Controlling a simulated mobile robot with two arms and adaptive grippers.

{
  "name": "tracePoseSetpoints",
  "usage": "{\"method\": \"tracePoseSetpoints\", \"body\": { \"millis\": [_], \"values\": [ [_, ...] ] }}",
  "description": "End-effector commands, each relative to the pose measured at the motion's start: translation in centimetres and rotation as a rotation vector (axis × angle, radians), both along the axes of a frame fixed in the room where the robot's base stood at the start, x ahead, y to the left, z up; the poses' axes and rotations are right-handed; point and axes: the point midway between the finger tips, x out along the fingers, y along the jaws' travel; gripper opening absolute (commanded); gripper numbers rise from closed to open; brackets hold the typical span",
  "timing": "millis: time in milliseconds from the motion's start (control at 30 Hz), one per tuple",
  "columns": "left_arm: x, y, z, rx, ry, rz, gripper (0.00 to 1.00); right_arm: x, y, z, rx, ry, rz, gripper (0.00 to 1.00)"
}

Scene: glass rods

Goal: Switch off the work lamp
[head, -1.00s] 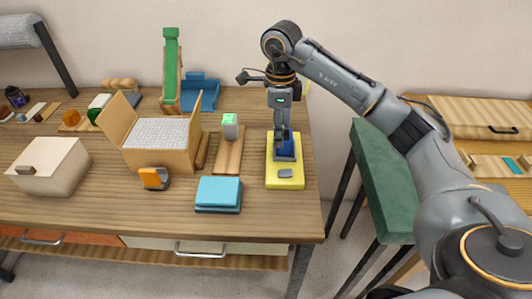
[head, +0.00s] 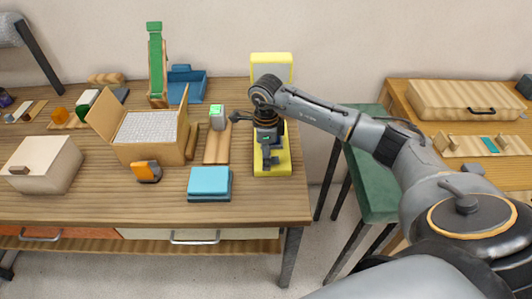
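The yellow work lamp stands near the right end of the wooden table. Its upright head (head: 271,59) has a yellow frame around a pale panel, partly behind my arm; I cannot tell whether it is lit. Its flat yellow base (head: 284,167) lies in front. My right gripper (head: 267,162) points down over the base, with its fingertips close to the front part where the grey switch is. The gripper largely covers the switch, and contact cannot be made out. The finger gap is too small to read. My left gripper is not in view.
A blue box (head: 209,181) lies left of the lamp base. A wooden board (head: 217,149) with a green-topped grey device (head: 217,117) is behind it. A green bench (head: 372,190) is beyond the table's right edge.

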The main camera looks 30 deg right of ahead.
Motion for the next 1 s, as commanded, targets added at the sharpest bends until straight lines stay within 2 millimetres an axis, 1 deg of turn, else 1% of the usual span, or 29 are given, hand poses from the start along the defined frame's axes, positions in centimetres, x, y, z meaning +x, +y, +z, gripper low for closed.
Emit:
{"method": "tracePoseSetpoints", "body": {
  "millis": [200,233,267,300,367,400,467,500,567,667,900,1000],
  "values": [
    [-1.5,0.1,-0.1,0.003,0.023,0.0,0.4,0.0,0.0,-0.1,0.0,0.0,0.0,0.51],
    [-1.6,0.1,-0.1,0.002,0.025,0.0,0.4,0.0,0.0,-0.1,0.0,0.0,0.0,0.49],
    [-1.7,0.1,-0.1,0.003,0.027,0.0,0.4,0.0,0.0,-0.1,0.0,0.0,0.0,0.43],
    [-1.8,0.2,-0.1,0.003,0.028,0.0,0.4,0.0,0.0,-0.1,0.0,0.0,0.0,0.35],
    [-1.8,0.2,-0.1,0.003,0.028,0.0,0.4,0.0,0.0,0.0,0.0,0.0,0.0,0.22],
    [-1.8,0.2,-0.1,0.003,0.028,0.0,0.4,0.0,0.0,0.0,0.0,0.0,0.0,0.14],
    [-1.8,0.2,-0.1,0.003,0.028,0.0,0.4,0.0,0.0,0.0,0.0,0.0,0.0,0.02],
    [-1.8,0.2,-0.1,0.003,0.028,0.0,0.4,0.0,0.0,0.0,0.0,0.0,0.0,0.0],
    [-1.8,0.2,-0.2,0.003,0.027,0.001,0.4,0.0,0.0,0.0,0.001,-0.001,0.0,0.0],
    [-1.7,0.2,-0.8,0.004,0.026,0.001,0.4,0.0,-0.1,-0.3,0.017,-0.012,-0.001,0.0],
    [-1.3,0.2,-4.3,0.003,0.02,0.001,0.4,-0.3,-0.7,-0.6,0.168,-0.105,-0.002,0.0],
    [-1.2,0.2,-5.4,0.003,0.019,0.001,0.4,-0.4,-0.8,-0.3,0.222,-0.137,-0.002,0.0]
  ]
}}
